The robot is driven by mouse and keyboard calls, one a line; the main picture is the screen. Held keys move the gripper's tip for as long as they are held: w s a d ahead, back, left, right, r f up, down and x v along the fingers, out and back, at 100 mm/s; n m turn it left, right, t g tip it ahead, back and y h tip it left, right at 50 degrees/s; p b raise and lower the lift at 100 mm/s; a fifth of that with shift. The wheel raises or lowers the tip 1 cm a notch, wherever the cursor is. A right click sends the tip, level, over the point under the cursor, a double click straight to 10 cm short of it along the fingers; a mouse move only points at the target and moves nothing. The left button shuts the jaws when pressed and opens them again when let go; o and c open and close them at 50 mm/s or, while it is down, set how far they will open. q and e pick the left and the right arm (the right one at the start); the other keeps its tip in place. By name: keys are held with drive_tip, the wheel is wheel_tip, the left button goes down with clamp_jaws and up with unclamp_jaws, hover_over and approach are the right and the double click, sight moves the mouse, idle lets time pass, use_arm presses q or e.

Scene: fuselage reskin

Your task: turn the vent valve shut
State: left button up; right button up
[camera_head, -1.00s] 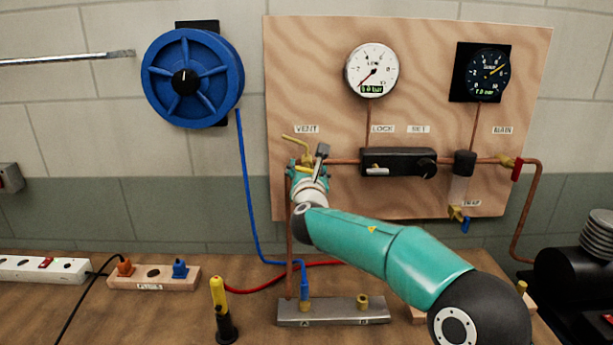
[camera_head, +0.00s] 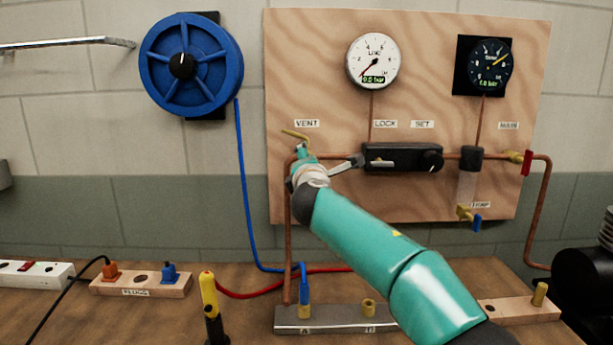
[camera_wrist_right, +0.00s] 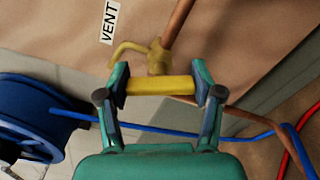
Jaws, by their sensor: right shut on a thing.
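The vent valve sits below the VENT label at the left of the wooden panel. Its brass spout (camera_head: 295,134) shows in the head view, while my gripper hides most of the rest. In the right wrist view, the brass valve body (camera_wrist_right: 158,58) is just beyond my fingers. Its yellow handle (camera_wrist_right: 160,86) lies crosswise between the fingertips. My right gripper (camera_wrist_right: 162,84) is shut on this handle; in the head view the gripper (camera_head: 303,156) is at the valve, partly hidden by its own wrist. My left gripper is not in view.
The white gauge (camera_head: 373,62) reads 0.0 bar, the dark gauge (camera_head: 485,64) 1.0 bar. A black regulator block (camera_head: 402,157) is right of the valve. Below stand a grey manifold (camera_head: 335,319) and a yellow-black tool (camera_head: 209,300). A blue hose reel (camera_head: 190,65) hangs left.

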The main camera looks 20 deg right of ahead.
drive_tip(key=m+b, duration=0.2)
drive_tip(key=m, duration=0.1)
drive_tip(key=shift+d+f, duration=0.1)
drive_tip(key=shift+f, duration=0.25)
drive_tip(key=shift+m+b, duration=0.35)
drive_tip(key=shift+m, duration=0.65)
drive_tip(key=shift+w+f, duration=0.1)
drive_tip(key=o, duration=1.2)
drive_tip(key=shift+c, duration=0.2)
drive_tip(key=shift+r, duration=0.25)
drive_tip(key=shift+s, duration=0.25)
drive_tip(key=shift+s, duration=0.25)
drive_tip(key=v, duration=1.1)
